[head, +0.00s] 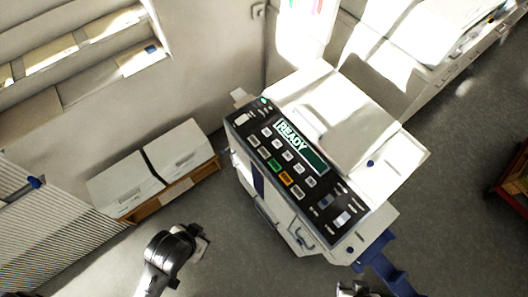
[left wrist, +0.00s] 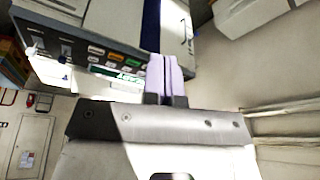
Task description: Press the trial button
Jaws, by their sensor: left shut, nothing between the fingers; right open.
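A white copier (head: 345,130) stands in the middle of the head view. Its sloped dark control panel (head: 262,128) has a green display reading READY and several buttons, including a green button (head: 274,165) and an orange button (head: 286,178). I cannot read which is the trial button. My left gripper (head: 203,240) is in front of the copier's left side, apart from it. In the left wrist view its pale fingers (left wrist: 168,75) are shut and empty, with the panel upside down beyond them. My right gripper (head: 355,290) is open, mostly cut off at the bottom edge.
Two white boxes (head: 178,147) on a low wooden stand are left of the copier, by the wall. A sunlit white counter (head: 425,45) is at the upper right. Grey floor (head: 450,180) is free right of the copier.

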